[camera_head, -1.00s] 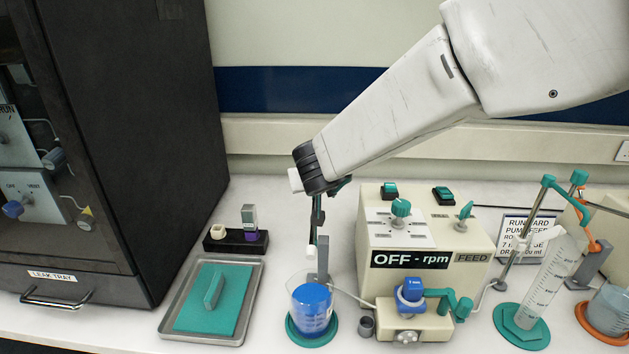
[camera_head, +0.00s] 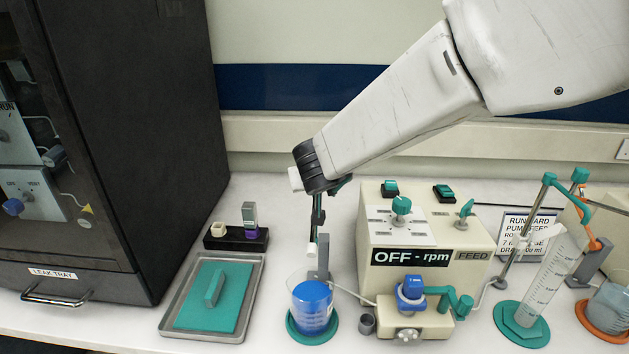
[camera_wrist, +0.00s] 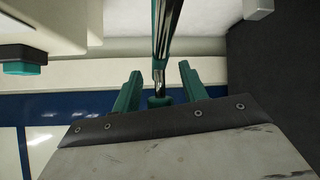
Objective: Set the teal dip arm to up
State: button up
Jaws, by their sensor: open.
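The teal dip arm (camera_head: 318,213) shows in the head view as a narrow, dark, near-upright rod. It runs from behind my wrist toward the grey post (camera_head: 323,255) behind a beaker of blue liquid (camera_head: 312,305). In the wrist view the rod (camera_wrist: 166,35) ends in a teal knob (camera_wrist: 159,100). My gripper (camera_wrist: 159,72) is open, one teal finger on each side of the rod near the knob, with visible gaps. In the head view my wrist hides most of the gripper and the rod's upper end.
A pump box (camera_head: 425,225) with switches stands close to the right. A metal tray (camera_head: 167,325) with a teal mat and a dark cabinet (camera_head: 120,150) are left. A tilted measuring cylinder (camera_head: 540,290) stands further right. The wall is behind.

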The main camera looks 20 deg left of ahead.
jog(key=v, duration=0.7)
jog(key=shift+s, duration=0.25)
